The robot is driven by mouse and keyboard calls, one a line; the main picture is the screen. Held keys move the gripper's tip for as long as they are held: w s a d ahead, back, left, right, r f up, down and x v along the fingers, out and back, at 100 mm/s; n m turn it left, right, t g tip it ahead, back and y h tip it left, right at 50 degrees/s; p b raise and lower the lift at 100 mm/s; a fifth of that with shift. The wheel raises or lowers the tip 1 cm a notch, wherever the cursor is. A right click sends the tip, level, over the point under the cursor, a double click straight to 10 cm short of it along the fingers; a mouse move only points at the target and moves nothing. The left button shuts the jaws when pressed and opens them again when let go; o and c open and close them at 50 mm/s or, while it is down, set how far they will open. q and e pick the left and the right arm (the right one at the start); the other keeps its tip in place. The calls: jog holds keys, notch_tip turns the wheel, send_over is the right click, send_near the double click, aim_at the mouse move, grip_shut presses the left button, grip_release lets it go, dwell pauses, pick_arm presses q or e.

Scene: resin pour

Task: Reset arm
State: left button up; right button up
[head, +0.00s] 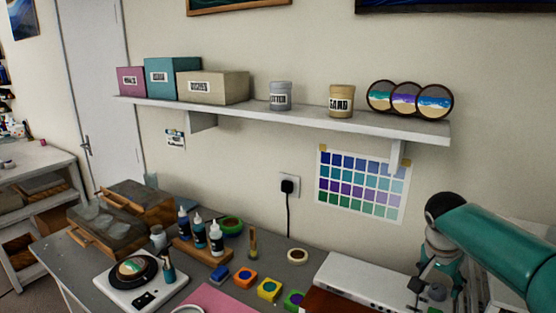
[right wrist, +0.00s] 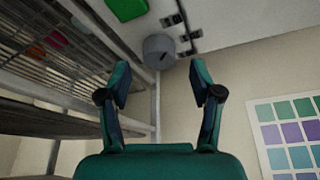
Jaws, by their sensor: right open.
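My right arm comes in from the right edge of the head view, and its gripper (head: 435,282) points down near the right end of the worktable. In the right wrist view the two fingers of the gripper (right wrist: 158,80) stand wide apart, with nothing between them. A grey round object (right wrist: 158,50) shows beyond the fingertips, apart from them as far as I can tell. My left gripper is in neither view.
A white flat device (head: 350,280) lies near my right gripper. A wire rack (right wrist: 60,75) stands close by in the wrist view. Bottles (head: 216,238), paint pots (head: 268,289) and a turntable scale (head: 140,290) fill the table's left. A wall shelf (head: 300,119) hangs above.

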aim_at(438, 288)
jog(key=shift+x, duration=1.5)
jog(key=shift+r, duration=0.15)
